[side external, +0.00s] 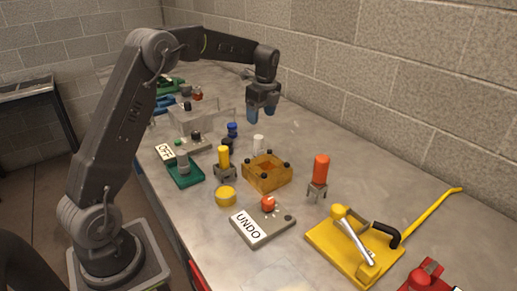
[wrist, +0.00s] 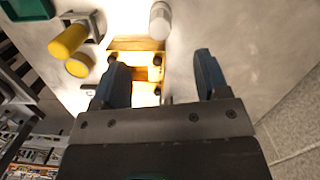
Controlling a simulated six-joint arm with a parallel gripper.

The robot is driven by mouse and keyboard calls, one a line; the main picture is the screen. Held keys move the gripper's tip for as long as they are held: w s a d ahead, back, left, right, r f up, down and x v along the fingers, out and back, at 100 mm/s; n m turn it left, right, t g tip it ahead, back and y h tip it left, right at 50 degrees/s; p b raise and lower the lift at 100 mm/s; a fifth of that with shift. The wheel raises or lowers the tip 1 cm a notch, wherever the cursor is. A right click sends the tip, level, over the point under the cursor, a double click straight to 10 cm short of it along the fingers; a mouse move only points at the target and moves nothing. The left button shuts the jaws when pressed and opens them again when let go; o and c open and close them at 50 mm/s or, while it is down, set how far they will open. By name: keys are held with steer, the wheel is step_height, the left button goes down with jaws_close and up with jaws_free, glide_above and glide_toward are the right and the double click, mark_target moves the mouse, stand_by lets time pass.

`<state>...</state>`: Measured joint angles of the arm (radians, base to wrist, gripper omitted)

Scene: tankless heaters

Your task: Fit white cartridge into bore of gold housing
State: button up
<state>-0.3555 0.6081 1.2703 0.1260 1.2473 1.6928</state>
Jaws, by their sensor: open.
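The white cartridge (side external: 258,143) is a small white cylinder, upright on the metal bench just behind the gold housing. It shows at the top of the wrist view (wrist: 160,20). The gold housing (side external: 267,174) is a translucent amber block with dark knobs at its corners. In the wrist view the housing (wrist: 130,44) is partly hidden by my left finger. I cannot make out its bore clearly. My gripper (side external: 263,116) is open and empty, pointing down above the bench, beyond the cartridge. Its two blue fingers (wrist: 160,68) are apart in the wrist view, with nothing held between them.
A yellow cylinder on a stand (side external: 223,158), a yellow cap (side external: 226,196) and a dark blue piece (side external: 232,130) stand left of the housing. An orange cylinder (side external: 321,169) stands right. An UNDO button box (side external: 263,221) and yellow lever fixture (side external: 354,246) are in front. A block wall runs behind.

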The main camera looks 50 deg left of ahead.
mark_target(259, 136)
steer(key=f, duration=0.7)
steer(key=a+f, duration=0.1)
steer(key=f, duration=0.3)
steer(key=shift+s+a, duration=0.1)
steer(key=shift+s, duration=0.1)
steer(key=c, duration=1)
